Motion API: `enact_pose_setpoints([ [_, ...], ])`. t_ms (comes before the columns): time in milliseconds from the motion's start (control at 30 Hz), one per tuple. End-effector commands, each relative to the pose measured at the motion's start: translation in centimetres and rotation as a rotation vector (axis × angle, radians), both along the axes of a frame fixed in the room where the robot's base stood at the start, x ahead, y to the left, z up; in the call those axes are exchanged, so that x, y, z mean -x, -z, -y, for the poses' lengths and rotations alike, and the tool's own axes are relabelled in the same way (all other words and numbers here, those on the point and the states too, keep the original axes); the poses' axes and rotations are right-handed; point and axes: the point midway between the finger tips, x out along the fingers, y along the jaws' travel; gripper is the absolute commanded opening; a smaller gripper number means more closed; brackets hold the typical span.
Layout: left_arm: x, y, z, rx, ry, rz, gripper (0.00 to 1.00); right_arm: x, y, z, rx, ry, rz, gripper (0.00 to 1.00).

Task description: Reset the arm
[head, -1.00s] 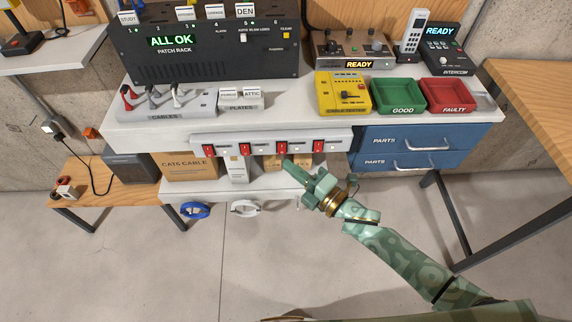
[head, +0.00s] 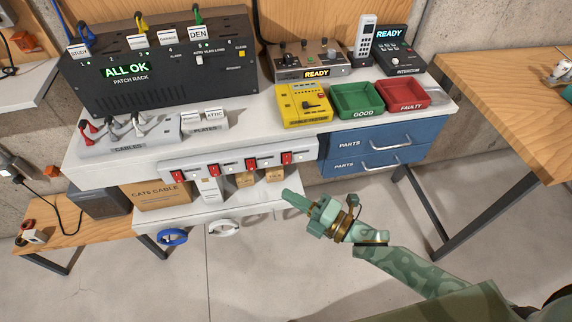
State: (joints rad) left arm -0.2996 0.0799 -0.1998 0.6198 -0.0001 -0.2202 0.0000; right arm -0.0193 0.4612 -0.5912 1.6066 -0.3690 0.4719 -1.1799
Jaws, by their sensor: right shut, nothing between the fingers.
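My right arm comes in from the lower right, green with a lighter pattern. Its gripper (head: 288,195) is shut and empty, in front of the lower shelf and below the row of red switches (head: 233,165). It appears to touch nothing. My left gripper is not in view.
A white bench (head: 242,128) carries the patch rack (head: 165,90) showing "ALL OK", a yellow cable tester (head: 302,105), a green tray (head: 357,114) and a red tray (head: 428,106). Blue drawers (head: 350,165) hang below. A wooden table (head: 500,90) stands at right. The floor (head: 230,285) is clear.

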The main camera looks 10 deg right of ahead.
Motion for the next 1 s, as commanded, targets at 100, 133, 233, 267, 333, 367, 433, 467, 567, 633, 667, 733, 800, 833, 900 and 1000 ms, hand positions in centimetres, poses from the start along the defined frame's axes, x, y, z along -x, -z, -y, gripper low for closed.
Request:
enact_pose_setpoints([
  [100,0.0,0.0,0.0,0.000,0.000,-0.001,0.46,0.0,0.0,0.0,0.000,0.000,0.000,0.00],
  [133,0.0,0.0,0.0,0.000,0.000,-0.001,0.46,0.0,0.0,0.0,0.000,0.000,0.000,0.00],
  [233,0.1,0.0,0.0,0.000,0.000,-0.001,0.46,0.0,0.0,0.0,-0.019,-0.001,-0.022,0.00],
  [267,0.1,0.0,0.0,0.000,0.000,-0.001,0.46,-0.1,0.2,0.0,-0.031,0.001,-0.044,0.00],
  [333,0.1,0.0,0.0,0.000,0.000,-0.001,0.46,-0.4,1.5,0.6,-0.076,0.030,-0.159,0.00],
  [367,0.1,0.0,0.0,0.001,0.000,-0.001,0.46,-0.7,3.1,1.6,-0.092,0.064,-0.239,0.00],
  [433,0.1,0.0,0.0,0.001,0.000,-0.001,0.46,-1.5,7.4,4.5,-0.135,0.179,-0.428,0.00],
  [467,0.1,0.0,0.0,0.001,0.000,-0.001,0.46,-1.5,9.6,5.9,-0.160,0.240,-0.515,0.00],
  [567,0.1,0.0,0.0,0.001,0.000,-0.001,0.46,0.4,17.4,10.7,-0.257,0.474,-0.804,0.00],
  [633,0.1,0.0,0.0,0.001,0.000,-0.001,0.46,3.4,22.4,13.6,-0.325,0.643,-0.982,0.00],
  [667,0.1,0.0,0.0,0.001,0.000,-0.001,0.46,4.9,24.4,14.7,-0.354,0.716,-1.051,0.00],
  [733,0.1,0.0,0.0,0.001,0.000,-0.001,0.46,9.4,28.7,16.9,-0.413,0.884,-1.203,0.00],
  [800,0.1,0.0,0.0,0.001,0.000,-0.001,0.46,14.6,32.3,18.4,-0.463,1.045,-1.339,0.00],
  [833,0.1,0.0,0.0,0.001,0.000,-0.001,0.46,17.0,33.7,18.8,-0.483,1.112,-1.393,0.00],
  [900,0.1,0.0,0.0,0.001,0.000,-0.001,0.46,22.6,36.1,19.3,-0.511,1.254,-1.505,0.00],
  [1000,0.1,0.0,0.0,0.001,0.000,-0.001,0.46,29.9,38.3,18.9,-0.524,1.404,-1.629,0.00],
])
